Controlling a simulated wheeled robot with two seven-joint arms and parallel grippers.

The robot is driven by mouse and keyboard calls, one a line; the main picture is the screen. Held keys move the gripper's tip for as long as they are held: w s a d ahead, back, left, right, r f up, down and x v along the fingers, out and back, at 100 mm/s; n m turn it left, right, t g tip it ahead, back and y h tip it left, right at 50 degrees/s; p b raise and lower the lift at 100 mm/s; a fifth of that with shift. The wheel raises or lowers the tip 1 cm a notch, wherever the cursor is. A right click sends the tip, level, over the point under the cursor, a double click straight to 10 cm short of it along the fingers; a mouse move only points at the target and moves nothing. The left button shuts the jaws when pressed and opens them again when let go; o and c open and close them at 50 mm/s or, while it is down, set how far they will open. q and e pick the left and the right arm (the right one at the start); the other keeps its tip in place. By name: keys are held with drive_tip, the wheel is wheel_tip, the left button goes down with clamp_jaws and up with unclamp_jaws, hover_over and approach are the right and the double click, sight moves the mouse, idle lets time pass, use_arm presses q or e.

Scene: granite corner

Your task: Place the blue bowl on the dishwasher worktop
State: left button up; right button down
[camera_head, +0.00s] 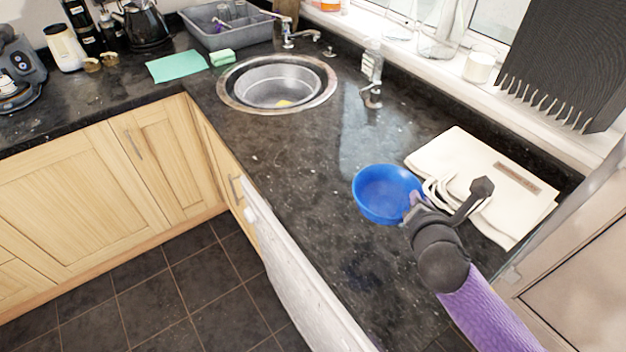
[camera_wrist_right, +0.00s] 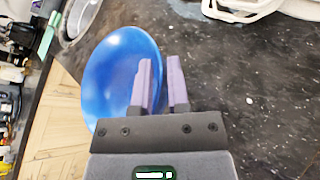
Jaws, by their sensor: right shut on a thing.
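The blue bowl (camera_head: 386,196) is upright over the dark granite worktop (camera_head: 330,215), above the white dishwasher door (camera_head: 300,285). I cannot tell whether its base touches the stone. My right gripper (camera_head: 414,203) is shut on the bowl's right rim. In the right wrist view the bowl (camera_wrist_right: 115,75) is left of the gripper (camera_wrist_right: 160,85), with one purple finger inside the rim and the other outside. My left gripper is not in view.
A folded cream cloth (camera_head: 455,150) lies right of the bowl. A grey dish rack (camera_head: 225,25) stands behind the sink. The worktop left and in front of the bowl is clear.

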drive_tip(key=shift+w+a, duration=0.15)
drive_tip(key=shift+a, duration=0.05)
wheel_tip(320, 180, down, 10)
drive_tip(key=b, duration=0.5)
drive_tip(key=shift+d, duration=0.1)
drive_tip(key=c, duration=0.6)
unclamp_jaws()
drive_tip(key=shift+s+r, duration=0.15)
drive_tip(key=shift+s, duration=0.15)
drive_tip(key=shift+p+v, duration=1.65)
drive_tip(key=shift+v, duration=4.15)
